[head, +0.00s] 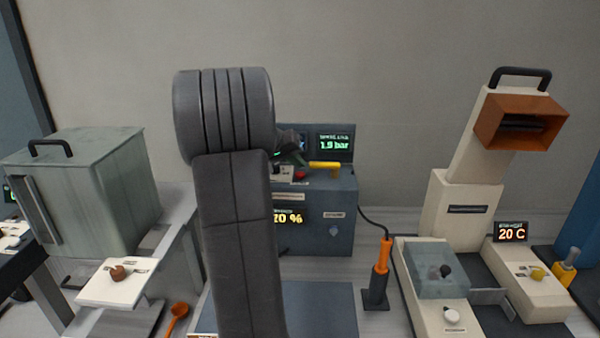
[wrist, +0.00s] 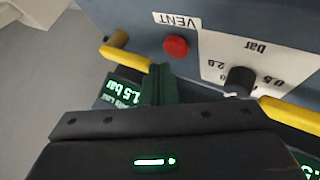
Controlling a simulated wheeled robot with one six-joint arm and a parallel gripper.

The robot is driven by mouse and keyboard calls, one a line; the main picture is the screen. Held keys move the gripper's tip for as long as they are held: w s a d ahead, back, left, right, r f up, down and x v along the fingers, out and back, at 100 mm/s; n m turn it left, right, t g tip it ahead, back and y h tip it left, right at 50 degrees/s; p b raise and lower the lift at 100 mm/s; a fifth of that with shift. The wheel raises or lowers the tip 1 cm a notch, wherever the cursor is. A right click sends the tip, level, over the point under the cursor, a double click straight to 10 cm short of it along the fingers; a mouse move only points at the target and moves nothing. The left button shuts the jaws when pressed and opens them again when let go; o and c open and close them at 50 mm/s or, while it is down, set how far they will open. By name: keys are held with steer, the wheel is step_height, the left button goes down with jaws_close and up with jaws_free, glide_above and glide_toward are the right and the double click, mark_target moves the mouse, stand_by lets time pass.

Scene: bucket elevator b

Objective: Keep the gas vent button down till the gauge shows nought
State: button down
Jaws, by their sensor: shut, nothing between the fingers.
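The red vent button (wrist: 176,47) sits beside an upside-down VENT label (wrist: 177,19) in the wrist view. It also shows small in the head view (head: 300,175), on top of the dark blue-grey unit (head: 325,225). The gauge display (head: 335,143) glows green and seems to read 1.9 or 1.5 bar. Part of a display (wrist: 122,92) in the wrist view looks like 1.5 bar. My gripper (wrist: 160,72) is shut and empty, its dark green fingertips close to the button in the picture. The button's face is uncovered, and I see no contact.
A black knob (wrist: 240,80) on a white bar scale stands beside the button. Yellow handles lie on either side of my fingers, one left (wrist: 128,59) and one right (wrist: 290,112). An orange-handled tool (head: 382,265) stands right of the unit. My arm hides the unit's left part.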

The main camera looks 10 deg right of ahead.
mark_target(297, 175)
steer(key=shift+r+p, duration=1.6)
steer(key=shift+r, duration=0.95)
